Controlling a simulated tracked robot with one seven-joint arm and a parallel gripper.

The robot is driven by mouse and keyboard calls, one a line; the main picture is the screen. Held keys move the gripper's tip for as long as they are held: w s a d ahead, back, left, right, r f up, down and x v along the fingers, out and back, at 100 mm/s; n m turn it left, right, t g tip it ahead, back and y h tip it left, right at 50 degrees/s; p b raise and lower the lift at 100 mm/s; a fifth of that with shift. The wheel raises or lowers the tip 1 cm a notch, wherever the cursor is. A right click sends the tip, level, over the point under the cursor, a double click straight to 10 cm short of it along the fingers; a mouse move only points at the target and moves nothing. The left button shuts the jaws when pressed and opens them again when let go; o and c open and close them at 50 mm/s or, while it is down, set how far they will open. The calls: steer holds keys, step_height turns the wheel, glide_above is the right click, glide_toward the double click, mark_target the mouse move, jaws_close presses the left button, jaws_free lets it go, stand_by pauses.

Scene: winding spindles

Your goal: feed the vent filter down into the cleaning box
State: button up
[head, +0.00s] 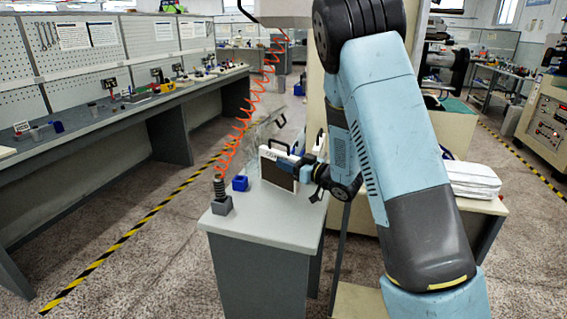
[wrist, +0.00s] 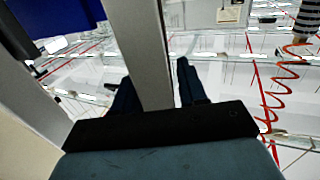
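The vent filter (head: 278,168) is a white-framed panel with a brown face and a black handle on top. It stands upright over the bench in the head view. My gripper (head: 311,174) is at its right edge. In the wrist view, the fingers of my gripper (wrist: 157,88) lie on both sides of the filter's grey frame edge (wrist: 147,55) and appear closed on it. The cleaning box (head: 258,138) seems to be the clear-walled box behind and left of the filter. The filter's lower edge against the box is hard to make out.
White stacked sheets (head: 470,180) lie on the right.

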steer(key=shift+o, duration=1.1)
steer(key=shift+r, duration=0.1)
